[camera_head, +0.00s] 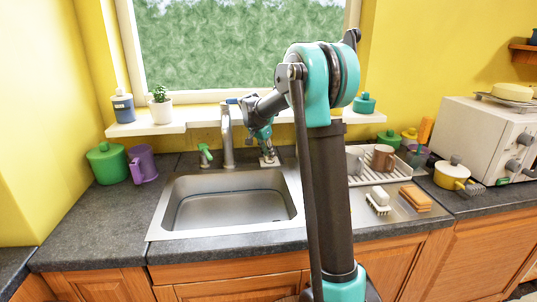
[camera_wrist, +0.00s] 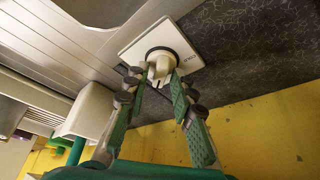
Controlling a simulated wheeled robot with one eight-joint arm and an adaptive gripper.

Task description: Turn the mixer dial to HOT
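The mixer dial is a whitish round knob (camera_wrist: 160,63) on a square white plate (camera_wrist: 184,46), seen in the wrist view. Dark lettering is on the plate to the right of the knob, too small and turned to read surely. My gripper (camera_wrist: 163,76) has its two green fingers on either side of the knob, tips close against it. Whether they touch it or stand just off it, I cannot tell. In the head view my gripper (camera_head: 268,154) is pointed down behind the sink, over the small plate (camera_head: 269,162) right of the faucet.
The faucet (camera_head: 227,138) stands left of my gripper, behind the sink (camera_head: 170,207). A dish rack (camera_head: 365,179) with a brown mug (camera_head: 383,158) is to the right. The window sill (camera_head: 195,116) is close behind. A green soap dispenser (camera_head: 205,155) is left.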

